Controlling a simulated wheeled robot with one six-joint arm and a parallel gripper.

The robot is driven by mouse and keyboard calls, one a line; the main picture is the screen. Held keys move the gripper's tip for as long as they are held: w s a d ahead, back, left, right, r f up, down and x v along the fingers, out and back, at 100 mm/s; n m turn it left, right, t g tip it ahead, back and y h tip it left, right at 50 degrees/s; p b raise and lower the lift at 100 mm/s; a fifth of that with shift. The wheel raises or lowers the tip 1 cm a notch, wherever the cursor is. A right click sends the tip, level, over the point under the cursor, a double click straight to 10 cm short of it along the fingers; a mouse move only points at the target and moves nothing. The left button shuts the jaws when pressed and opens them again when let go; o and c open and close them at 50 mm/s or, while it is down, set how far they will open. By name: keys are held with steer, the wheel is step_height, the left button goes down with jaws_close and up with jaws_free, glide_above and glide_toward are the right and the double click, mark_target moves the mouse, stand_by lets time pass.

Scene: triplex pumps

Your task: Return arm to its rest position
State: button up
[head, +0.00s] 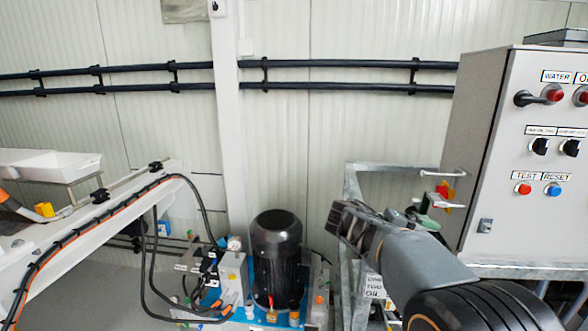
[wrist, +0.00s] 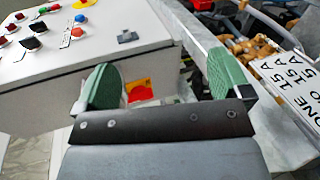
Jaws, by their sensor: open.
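My arm reaches in from the lower right of the head view. My gripper (head: 348,220) is at its left end, in front of the metal frame beside the control cabinet (head: 500,150). In the wrist view, my gripper (wrist: 162,78) shows two green finger pads spread wide apart, with nothing between them. The cabinet face (wrist: 80,50) fills the upper left of that view. A red and yellow switch (wrist: 139,90) shows behind the gap between the fingers; it also shows on the cabinet's left side in the head view (head: 445,192).
A black motor (head: 276,250) with hoses and fittings stands left of my gripper. A white sloped beam with cables (head: 90,235) is at the left. Black pipes (head: 330,87) run along the wall. A printed sign (wrist: 290,90) and brass fittings are at the wrist view's right.

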steer(key=s+a+f+t+y+p, duration=0.1)
steer(key=s+a+f+t+y, duration=0.1)
steer(key=s+a+f+y, duration=0.3)
steer(key=s+a+f+t+y+p, duration=0.1)
steer(key=s+a+f+t+y, duration=0.2)
steer(key=s+y, duration=0.6)
step_height(320, 180, down, 3)
steer(key=s+a, duration=0.1)
steer(key=a, duration=0.2)
steer(key=shift+s+r+p, duration=0.15)
steer(key=shift+s+p, duration=0.15)
